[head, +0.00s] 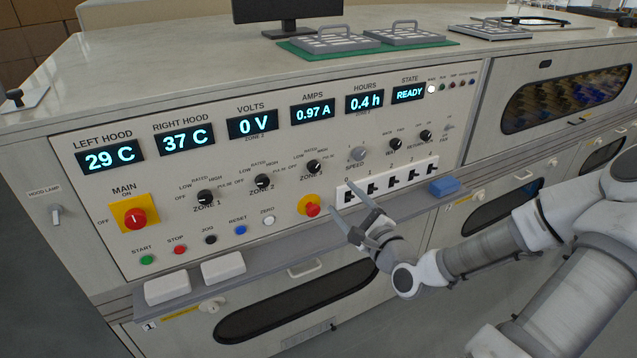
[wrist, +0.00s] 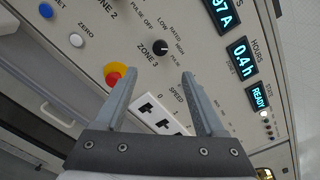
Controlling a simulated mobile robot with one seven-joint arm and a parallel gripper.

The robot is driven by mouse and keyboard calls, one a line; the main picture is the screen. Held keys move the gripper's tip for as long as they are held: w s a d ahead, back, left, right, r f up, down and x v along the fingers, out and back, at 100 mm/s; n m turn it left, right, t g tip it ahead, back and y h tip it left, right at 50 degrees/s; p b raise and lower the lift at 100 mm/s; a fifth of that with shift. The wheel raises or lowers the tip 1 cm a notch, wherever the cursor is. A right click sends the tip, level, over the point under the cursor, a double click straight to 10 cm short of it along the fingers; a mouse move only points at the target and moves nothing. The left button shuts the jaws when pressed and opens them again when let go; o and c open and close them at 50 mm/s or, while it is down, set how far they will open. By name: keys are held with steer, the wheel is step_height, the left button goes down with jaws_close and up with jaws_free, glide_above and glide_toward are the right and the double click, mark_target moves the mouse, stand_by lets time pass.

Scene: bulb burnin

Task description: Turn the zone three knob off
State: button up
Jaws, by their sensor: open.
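The zone three knob (head: 313,166) is a small black rotary knob on the sloped panel, below the amps display. Its dial carries rated, high and pulse off labels; its exact pointer setting is too small to tell. In the wrist view the knob (wrist: 160,46) lies just beyond and between my fingertips. My gripper (head: 341,200) is open and empty, to the lower right of the knob and apart from it. Both fingers also show in the wrist view (wrist: 161,74), pointing toward the panel.
A red and yellow emergency button (head: 312,205) sits just below the knob, close to my fingers. A white socket strip (head: 398,180) is to the right. The zone two knob (head: 262,181) is to the left. A blue block (head: 443,187) stands on the ledge.

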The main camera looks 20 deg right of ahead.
mark_target(315, 169)
steer(key=w+b, duration=0.1)
steer(key=w, duration=0.3)
steer(key=w+b, duration=0.1)
steer(key=w, duration=0.3)
steer(key=w+b, duration=0.1)
steer(key=w, duration=0.4)
steer(key=shift+a, duration=0.3)
jaws_close()
